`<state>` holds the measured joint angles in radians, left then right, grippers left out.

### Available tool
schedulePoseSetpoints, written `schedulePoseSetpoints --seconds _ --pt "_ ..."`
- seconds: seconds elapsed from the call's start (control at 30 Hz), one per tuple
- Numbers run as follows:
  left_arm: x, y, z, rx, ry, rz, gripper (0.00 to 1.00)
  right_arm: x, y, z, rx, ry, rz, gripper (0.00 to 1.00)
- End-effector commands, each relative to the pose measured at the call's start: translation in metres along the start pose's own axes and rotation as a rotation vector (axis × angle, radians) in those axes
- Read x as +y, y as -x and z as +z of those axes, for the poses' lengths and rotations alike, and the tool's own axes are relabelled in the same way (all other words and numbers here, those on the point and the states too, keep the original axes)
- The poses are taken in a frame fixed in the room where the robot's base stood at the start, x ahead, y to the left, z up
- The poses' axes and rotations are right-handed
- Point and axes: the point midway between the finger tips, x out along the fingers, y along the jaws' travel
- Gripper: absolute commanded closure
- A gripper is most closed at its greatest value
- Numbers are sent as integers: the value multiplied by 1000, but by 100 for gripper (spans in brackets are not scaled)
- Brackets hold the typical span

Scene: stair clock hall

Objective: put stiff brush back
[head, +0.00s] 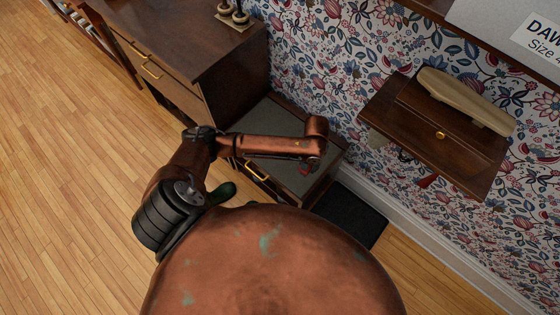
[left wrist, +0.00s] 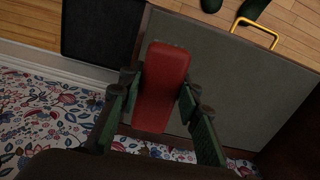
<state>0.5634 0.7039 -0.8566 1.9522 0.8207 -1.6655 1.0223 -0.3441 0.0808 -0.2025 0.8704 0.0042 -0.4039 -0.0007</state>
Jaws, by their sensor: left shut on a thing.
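My left gripper (head: 306,160) reaches out over the grey top of a low drawer unit (left wrist: 245,85). In the left wrist view its green fingers (left wrist: 157,88) are shut on a red, rounded block (left wrist: 160,90), which I take to be the stiff brush. The red thing shows in the head view only as a small patch (head: 309,169) under the wrist. No bristles can be made out. Whether it touches the grey top is unclear. My right gripper is not in view.
A wall shelf with a brass-knobbed drawer (head: 440,135) carries a long beige object (head: 465,100). A small red thing (head: 428,181) shows beneath it. A taller dark cabinet (head: 185,50) stands left. A black mat (head: 350,215) lies on the floor. Open wooden floor (head: 70,180) is at left.

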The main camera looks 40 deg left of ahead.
Motion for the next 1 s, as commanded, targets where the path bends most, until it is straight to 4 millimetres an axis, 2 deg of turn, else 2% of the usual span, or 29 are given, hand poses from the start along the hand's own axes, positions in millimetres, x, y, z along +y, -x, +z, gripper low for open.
schedulePoseSetpoints --seconds 0.03,0.1,0.23,0.37,0.77,0.9,1.0 --pt "2 4 9 -2 -6 2 91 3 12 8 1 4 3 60" --pt "2 -4 17 -1 -18 1 91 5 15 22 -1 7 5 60" --pt "4 -15 28 -1 -35 1 91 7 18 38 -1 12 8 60" --pt "-3 -24 29 1 -40 -2 91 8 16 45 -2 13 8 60" --pt "-86 -67 -1 -1 -39 -5 91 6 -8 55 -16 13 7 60" --pt "-103 -94 -7 -3 -40 -1 91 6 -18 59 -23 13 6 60" --pt "-113 -106 -11 -1 -41 -1 91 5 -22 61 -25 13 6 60"
